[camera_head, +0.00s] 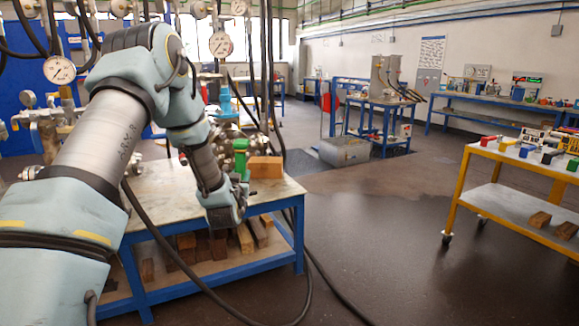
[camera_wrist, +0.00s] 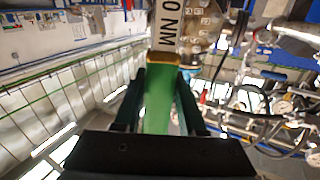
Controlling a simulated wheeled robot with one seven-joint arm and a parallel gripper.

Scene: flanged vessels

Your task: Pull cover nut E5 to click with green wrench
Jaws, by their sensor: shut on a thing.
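My gripper (camera_wrist: 160,88) is shut on the green wrench (camera_wrist: 158,105), one dark finger on each side of its handle. The wrench's pale shank carries a black "0 NM" marking and runs to the top of the wrist view. A metal flanged cover (camera_wrist: 203,22) with small labels lies beyond it at the upper right. Cover nut E5 cannot be picked out, and whether the wrench head sits on a nut is out of view. In the head view, green parts (camera_head: 240,157) show beside the metal flanged vessel (camera_head: 257,143), partly behind my arm.
An orange-brown block (camera_head: 265,167) sits on the blue-framed bench (camera_head: 160,195), with wooden blocks on its lower shelf. Hoses and cables hang near the vessel and trail on the floor. A yellow cart (camera_head: 464,187) stands at right, with open floor between.

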